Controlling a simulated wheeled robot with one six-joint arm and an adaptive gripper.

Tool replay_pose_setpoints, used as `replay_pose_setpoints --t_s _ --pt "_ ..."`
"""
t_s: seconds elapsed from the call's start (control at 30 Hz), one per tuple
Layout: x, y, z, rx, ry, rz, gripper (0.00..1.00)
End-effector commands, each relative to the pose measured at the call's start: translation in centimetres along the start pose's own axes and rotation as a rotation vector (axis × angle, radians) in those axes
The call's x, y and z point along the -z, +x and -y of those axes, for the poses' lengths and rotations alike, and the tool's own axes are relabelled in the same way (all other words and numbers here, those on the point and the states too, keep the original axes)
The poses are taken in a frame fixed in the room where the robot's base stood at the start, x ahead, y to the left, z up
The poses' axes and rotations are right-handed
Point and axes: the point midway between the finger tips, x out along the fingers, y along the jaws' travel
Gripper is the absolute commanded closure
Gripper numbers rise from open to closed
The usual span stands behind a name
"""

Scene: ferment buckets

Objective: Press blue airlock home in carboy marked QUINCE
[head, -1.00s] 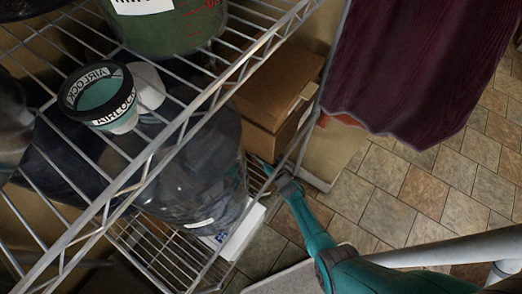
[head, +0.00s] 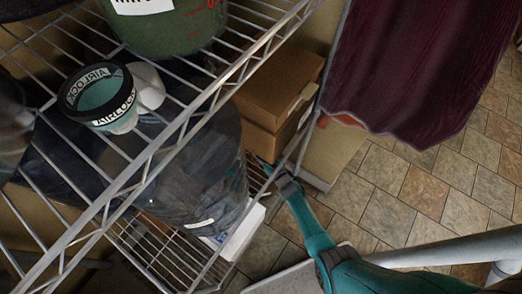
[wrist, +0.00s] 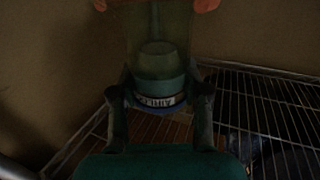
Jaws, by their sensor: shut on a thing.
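In the wrist view my gripper (wrist: 160,92) is shut on a greenish see-through piece with a lettered white band and a blue rim, which looks like the blue airlock (wrist: 160,101). Its rim faces my palm. A dim translucent greenish shape with orange parts at the top corners is beyond it; I cannot tell what it is or whether they touch. In the head view my teal arm reaches toward the rack's lower part, and its far end is hard to make out. No marking QUINCE is readable in either view.
In the head view a black-rimmed piece lettered AIRLOCK (head: 97,94) stands on the upper wire shelf (head: 150,160), near a green bucket (head: 165,30). A large dark vessel (head: 205,165) is below. Brown boxes (head: 275,90) and a maroon cloth (head: 405,65) are to the right.

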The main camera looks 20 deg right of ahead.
Motion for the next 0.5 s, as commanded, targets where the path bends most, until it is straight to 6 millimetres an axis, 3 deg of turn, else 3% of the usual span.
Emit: replay_pose_setpoints --t_s 0.3,0.33,0.4,0.5 --pt "-0.16 -0.15 0.05 0.0 0.001 0.004 0.93" --pt "-0.14 -0.14 0.05 0.0 0.001 0.004 0.46" --pt "-0.1 -0.11 0.04 0.0 0.001 0.003 0.29" --pt "-0.03 -0.06 0.02 0.0 0.0 0.001 0.25"
